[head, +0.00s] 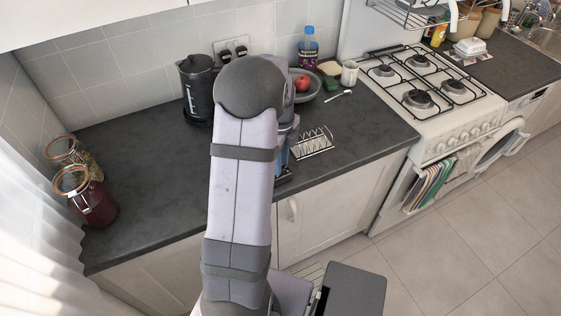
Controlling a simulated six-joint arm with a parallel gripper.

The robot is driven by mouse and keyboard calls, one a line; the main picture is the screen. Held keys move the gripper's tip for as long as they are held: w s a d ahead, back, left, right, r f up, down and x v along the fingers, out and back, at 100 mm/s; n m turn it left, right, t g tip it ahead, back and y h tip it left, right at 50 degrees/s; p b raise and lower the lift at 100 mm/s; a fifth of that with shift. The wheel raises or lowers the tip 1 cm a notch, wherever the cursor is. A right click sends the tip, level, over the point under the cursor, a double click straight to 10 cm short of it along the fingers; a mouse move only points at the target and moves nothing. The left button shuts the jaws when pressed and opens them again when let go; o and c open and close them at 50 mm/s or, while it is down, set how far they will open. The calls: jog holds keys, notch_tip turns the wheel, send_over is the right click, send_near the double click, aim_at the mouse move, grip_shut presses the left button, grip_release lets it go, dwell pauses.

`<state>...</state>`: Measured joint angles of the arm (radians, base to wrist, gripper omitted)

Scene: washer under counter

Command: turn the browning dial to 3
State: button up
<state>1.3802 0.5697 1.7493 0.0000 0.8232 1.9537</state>
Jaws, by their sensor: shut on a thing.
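My arm stands across the middle of the head view and hides most of what is behind it. A narrow strip of a blue thing (282,160) shows at the arm's right edge on the counter; it may be the toaster, but too little shows to be sure. The browning dial is hidden, so its setting cannot be read. My gripper is hidden behind my own arm, and whether it touches the dial cannot be seen.
On the dark counter (150,165) stand a black kettle (197,88), a wire toast rack (312,143), a bowl with a red apple (302,83), a white mug (349,73) and two jars (90,200) at left. A gas hob (420,85) is at right.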

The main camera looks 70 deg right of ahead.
jog(key=n, duration=0.3)
jog(key=o, duration=1.1)
jog(key=shift+c, duration=0.2)
jog(key=shift+r, duration=0.1)
jog(key=shift+r+b, duration=1.1)
jog(key=shift+r, duration=2.5)
